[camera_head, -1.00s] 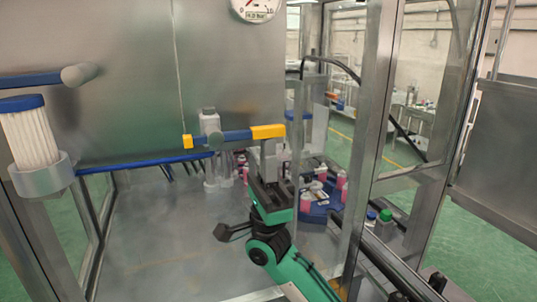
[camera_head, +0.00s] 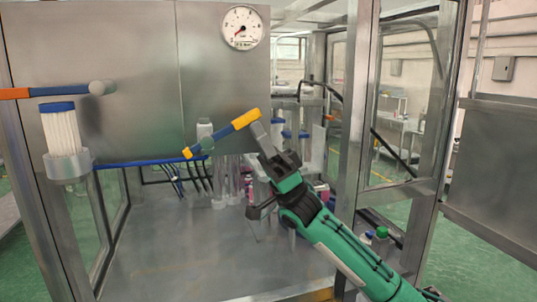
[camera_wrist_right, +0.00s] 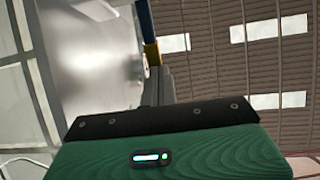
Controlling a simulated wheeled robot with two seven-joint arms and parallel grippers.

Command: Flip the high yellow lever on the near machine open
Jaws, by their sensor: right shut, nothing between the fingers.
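The lever is a blue bar with a large yellow end (camera_head: 246,119) and a small yellow tip at its lower left, mounted on the machine's metal front. It is tilted, its right end up. The yellow end also shows in the right wrist view (camera_wrist_right: 152,54). My right gripper (camera_head: 260,132) is shut and empty, its fingertips at the underside of the yellow end, seemingly touching it. The fingers (camera_wrist_right: 158,78) also show in the wrist view, just below the yellow part. My left gripper is not in view.
A pressure gauge (camera_head: 243,27) is above the lever. A white filter (camera_head: 62,132) and another blue handle (camera_head: 60,91) are at left. A metal frame post (camera_head: 352,100) stands right of my arm. Bottles (camera_head: 381,236) stand behind it. The metal work surface (camera_head: 180,250) is mostly clear.

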